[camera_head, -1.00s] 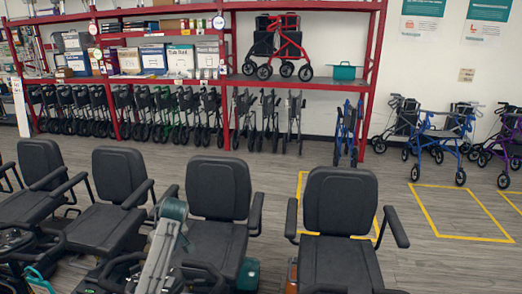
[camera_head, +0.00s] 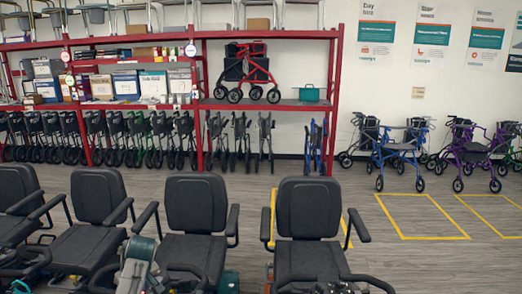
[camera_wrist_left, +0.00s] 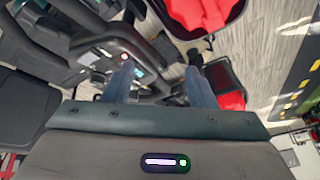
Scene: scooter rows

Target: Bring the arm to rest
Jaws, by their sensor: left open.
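My left gripper (camera_wrist_left: 159,72) shows in the left wrist view with its two blue-grey fingers spread apart. Nothing is between them. Past the fingers are dark scooter parts and red scooter bodywork (camera_wrist_left: 232,98), blurred and seen at a tilt. In the head view, a grey and teal part of my left arm (camera_head: 138,268) shows at the bottom edge, in front of the black scooter seats. The fingers cannot be made out there. My right gripper is in neither view.
A row of scooters with black seats (camera_head: 308,208) fills the near floor. Behind stands a red rack (camera_head: 335,100) with boxes, a red rollator (camera_head: 247,72) and folded rollators below. More rollators (camera_head: 400,150) stand right, by yellow floor outlines.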

